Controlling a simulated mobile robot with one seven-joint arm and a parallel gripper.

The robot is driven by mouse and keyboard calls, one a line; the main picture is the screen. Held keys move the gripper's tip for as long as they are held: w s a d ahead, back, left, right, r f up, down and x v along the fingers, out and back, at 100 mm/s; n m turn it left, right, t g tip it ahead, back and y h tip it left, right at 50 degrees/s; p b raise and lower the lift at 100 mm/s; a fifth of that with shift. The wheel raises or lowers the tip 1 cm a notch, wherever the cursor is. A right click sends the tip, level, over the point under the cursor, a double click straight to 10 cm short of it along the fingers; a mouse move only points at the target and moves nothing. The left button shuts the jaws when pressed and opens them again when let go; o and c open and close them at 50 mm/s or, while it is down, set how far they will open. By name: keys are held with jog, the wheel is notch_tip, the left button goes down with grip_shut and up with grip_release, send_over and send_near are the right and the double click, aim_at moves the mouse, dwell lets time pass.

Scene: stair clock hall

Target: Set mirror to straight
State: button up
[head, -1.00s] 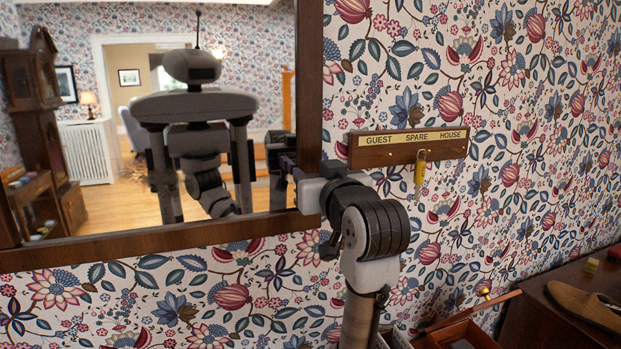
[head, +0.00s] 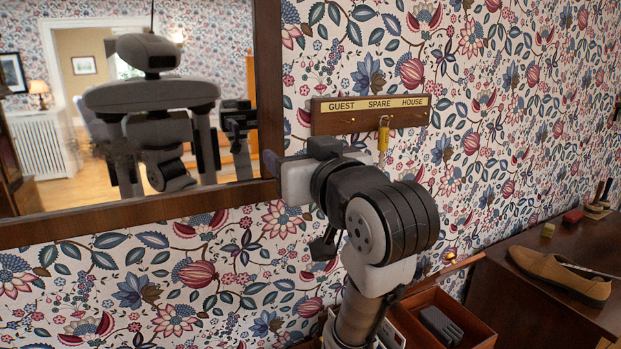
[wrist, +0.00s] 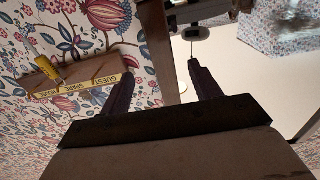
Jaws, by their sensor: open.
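The mirror has a dark wooden frame (head: 150,208) and hangs on the flowered wall at the left in the head view. Its lower edge slants up to the right there; perspective makes its true tilt hard to judge. My gripper (head: 268,165) is at the frame's lower right corner. In the wrist view, my open gripper (wrist: 160,71) has one finger over the wallpaper side and one over the glass side, with the frame's side bar (wrist: 157,45) running between them. I cannot tell whether either finger touches it.
A key rack (head: 370,115) labelled GUEST, SPARE, HOUSE is on the wall just right of the mirror, with a yellow-tagged key (head: 383,135).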

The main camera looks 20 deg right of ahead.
jog(key=shift+s+b, duration=0.4)
jog(key=shift+s, duration=1.8)
